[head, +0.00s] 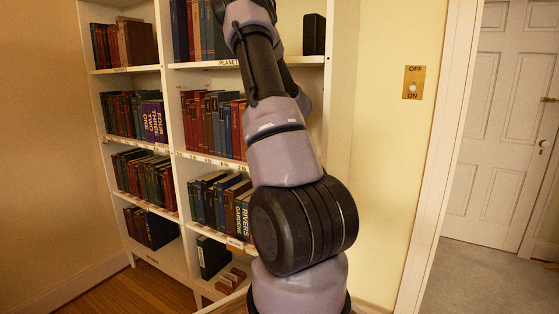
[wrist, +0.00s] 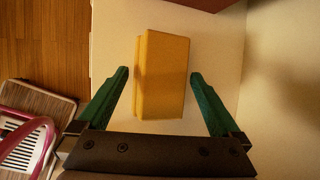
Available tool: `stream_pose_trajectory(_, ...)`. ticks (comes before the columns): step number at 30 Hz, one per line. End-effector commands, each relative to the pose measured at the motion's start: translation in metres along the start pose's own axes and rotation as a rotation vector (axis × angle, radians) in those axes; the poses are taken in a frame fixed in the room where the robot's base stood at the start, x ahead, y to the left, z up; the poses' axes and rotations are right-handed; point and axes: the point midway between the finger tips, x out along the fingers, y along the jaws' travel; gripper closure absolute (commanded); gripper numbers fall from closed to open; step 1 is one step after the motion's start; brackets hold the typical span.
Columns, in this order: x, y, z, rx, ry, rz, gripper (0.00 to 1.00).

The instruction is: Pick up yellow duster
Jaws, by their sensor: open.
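In the wrist view the yellow duster (wrist: 165,75) is a yellow-orange block lying on a pale shelf surface. My gripper (wrist: 158,80) is open, with its two green fingers on either side of the duster's near part. A gap shows between each finger and the duster, so neither appears to touch it. Its height above the surface is hard to tell. In the head view my arm reaches up and away toward the bookcase; the gripper and duster do not show there.
A white bookcase (head: 173,106) with several rows of books stands in the head view. In the wrist view a pale wall or panel lies to the right and wooden floor (wrist: 45,45) to the left. A pink-red curved thing (wrist: 30,125) is at lower left.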

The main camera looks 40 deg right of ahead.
Motion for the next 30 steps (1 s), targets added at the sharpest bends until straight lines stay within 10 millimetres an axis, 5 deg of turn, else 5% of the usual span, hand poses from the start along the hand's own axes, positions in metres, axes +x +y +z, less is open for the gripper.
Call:
stream_pose_trajectory(2, 0.0, 0.0, 0.0, 0.0, 0.0, 0.0, 0.0)
stream_pose_trajectory(8, 0.0, 0.0, 0.0, -0.001, 0.0, 0.0, 0.73)
stream_pose_trajectory(20, -0.006, 0.004, 0.003, -0.003, 0.0, 0.001, 0.75)
stream_pose_trajectory(30, -0.05, -0.008, 0.025, -0.004, -0.003, -0.001, 0.75)
